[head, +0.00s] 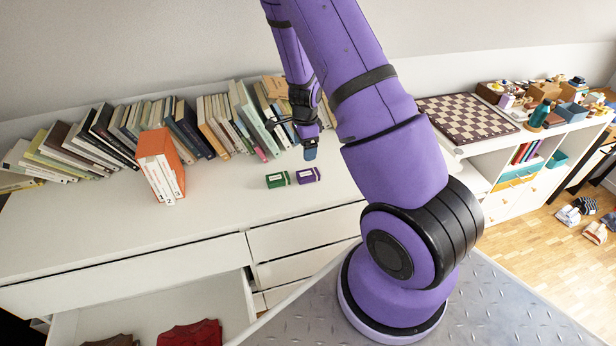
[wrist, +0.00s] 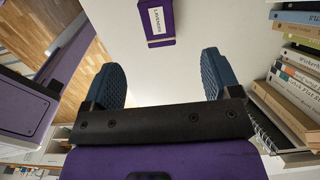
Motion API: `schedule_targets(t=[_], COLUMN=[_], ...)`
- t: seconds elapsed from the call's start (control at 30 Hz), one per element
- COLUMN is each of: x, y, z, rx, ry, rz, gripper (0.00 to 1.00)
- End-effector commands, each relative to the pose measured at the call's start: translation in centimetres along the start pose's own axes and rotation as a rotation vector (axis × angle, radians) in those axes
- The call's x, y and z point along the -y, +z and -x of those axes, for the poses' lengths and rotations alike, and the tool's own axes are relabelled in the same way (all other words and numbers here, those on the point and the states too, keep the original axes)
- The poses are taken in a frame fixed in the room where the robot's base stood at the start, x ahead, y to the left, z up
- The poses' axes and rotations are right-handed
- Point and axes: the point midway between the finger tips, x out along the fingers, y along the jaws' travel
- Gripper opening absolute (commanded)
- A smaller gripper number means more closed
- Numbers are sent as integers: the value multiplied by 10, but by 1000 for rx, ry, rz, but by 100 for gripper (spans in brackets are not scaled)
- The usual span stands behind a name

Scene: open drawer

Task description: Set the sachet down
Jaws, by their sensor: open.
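A purple sachet (head: 308,175) with a white label lies on the white dresser top, just right of a similar green sachet (head: 278,179). In the wrist view the purple sachet (wrist: 156,22) shows beyond my fingertips, its label seeming to read "Lavender". My gripper (head: 310,148) is above and behind the purple sachet in the head view. In the wrist view the gripper (wrist: 161,72) has its two blue fingers wide apart with nothing between them. The purple sachet is apart from the fingers. The green sachet does not show in the wrist view.
A row of books (head: 188,128) stands along the wall behind, close to my gripper. An orange-cased book set (head: 160,163) stands at left. An open drawer (head: 237,300) below holds dark red and brown things. A chessboard (head: 468,118) lies right. The dresser's front left is clear.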

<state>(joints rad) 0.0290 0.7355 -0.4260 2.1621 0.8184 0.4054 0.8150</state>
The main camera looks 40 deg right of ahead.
Motion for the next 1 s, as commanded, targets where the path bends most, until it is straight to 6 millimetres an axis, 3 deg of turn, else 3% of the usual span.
schedule_targets(t=[0.4, 0.67, 1.0], x=[0, -1, -4], y=[-6, -7, -10], z=[-51, -68, -110], rx=[-11, -11, -11], ry=[6, 5, 6], rz=[-28, -27, -26], gripper=[83, 83, 83])
